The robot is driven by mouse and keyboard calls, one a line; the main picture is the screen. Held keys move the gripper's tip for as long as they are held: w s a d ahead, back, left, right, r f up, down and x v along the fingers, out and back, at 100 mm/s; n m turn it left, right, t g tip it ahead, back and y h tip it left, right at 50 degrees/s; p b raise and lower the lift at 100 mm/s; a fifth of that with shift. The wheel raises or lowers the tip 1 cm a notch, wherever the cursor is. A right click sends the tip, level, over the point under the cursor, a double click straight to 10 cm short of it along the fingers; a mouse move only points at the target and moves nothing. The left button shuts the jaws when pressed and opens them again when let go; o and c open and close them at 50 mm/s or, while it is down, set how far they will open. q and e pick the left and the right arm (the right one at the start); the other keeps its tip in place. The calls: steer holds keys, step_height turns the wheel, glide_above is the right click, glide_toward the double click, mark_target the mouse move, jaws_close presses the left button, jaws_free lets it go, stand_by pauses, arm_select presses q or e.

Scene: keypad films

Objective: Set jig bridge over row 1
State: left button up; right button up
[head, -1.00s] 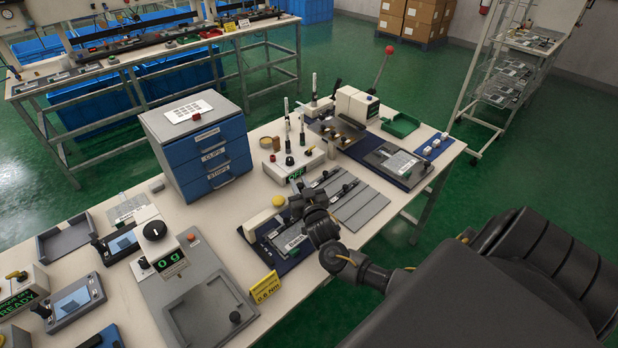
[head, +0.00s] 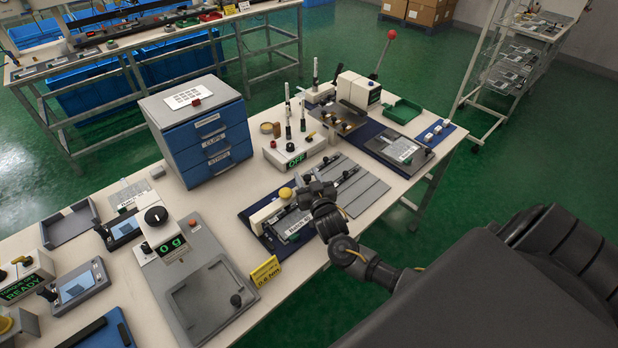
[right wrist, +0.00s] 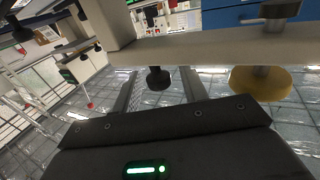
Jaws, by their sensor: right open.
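A cream bridge bar (head: 266,216) with a yellow knob (head: 285,193) lies over the left part of the dark blue jig base (head: 247,224). A labelled module (head: 290,223) lies in the jig beside it. My right gripper (head: 311,188) is low over the jig, right of the yellow knob, and covers part of it. In the right wrist view the cream bar (right wrist: 215,48) crosses the top, with the yellow knob (right wrist: 262,83) to the right. A black knob (right wrist: 158,78) shows between my open fingers; I cannot tell whether they touch it. My left gripper is out of view.
Grey strips (head: 366,194) lie right of the gripper. A control box reading OFF (head: 295,152) and a blue drawer cabinet (head: 205,150) stand behind. A yellow sign (head: 265,271) and a scale (head: 205,296) are at the front left.

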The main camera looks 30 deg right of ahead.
steer(key=b+v, duration=0.2)
steer(key=v, duration=0.8)
steer(key=shift+s, duration=0.35)
steer(key=shift+f, duration=0.1)
